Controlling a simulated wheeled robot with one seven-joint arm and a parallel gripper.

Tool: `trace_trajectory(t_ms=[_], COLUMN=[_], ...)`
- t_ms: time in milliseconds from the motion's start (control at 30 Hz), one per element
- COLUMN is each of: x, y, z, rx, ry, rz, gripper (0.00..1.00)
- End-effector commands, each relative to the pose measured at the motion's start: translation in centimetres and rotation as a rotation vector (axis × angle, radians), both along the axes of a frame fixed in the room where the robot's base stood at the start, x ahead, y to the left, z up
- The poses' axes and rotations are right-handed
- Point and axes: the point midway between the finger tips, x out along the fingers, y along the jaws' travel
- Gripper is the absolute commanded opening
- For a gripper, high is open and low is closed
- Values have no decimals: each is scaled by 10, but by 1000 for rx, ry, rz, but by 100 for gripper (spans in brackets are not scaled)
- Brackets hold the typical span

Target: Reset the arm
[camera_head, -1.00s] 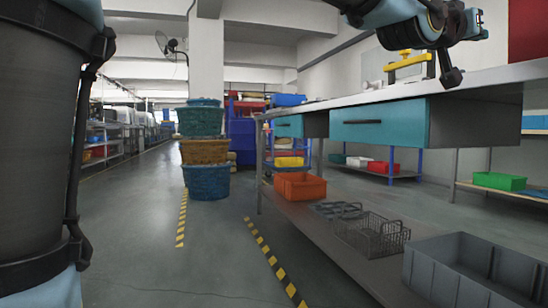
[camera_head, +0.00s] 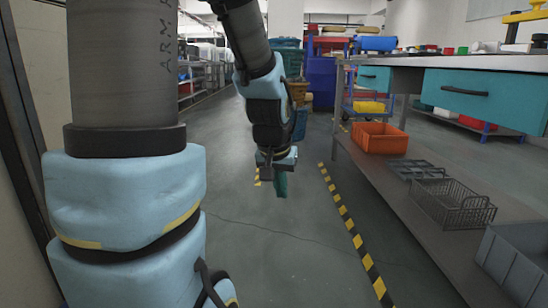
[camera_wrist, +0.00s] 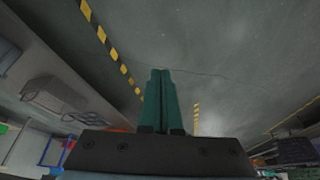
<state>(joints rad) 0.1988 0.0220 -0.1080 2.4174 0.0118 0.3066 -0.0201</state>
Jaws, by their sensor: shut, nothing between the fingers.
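My gripper (camera_head: 280,183) hangs pointing down in the head view, over the open floor to the left of the workbench. Its green fingers also show in the wrist view (camera_wrist: 160,72), side by side and touching, with nothing between them. My arm's blue and grey links fill the left and middle of the head view and hide part of the stacked baskets behind. The gripper is apart from the bench and everything on it.
The workbench (camera_head: 435,60) with blue drawers stands at the right. Its lower shelf holds an orange bin (camera_head: 378,137), a wire basket (camera_head: 452,203) and a grey crate (camera_head: 525,255). Yellow-black tape (camera_head: 345,217) marks the floor. The floor (camera_head: 290,265) between arm and bench is clear.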

Motion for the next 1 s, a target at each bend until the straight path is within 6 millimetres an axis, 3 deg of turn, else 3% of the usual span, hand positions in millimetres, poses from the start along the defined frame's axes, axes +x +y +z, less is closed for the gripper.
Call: trace_trajectory(t_ms=[33, 167, 200, 1000], x=[-22, -89, -80, -77], y=[32, 95, 88, 85], z=[-5, -24, 5, 262], rx=[21, 51, 50, 49], ry=[79, 285, 261, 252], rz=[67, 225, 204, 195], gripper=[0, 0, 0, 0])
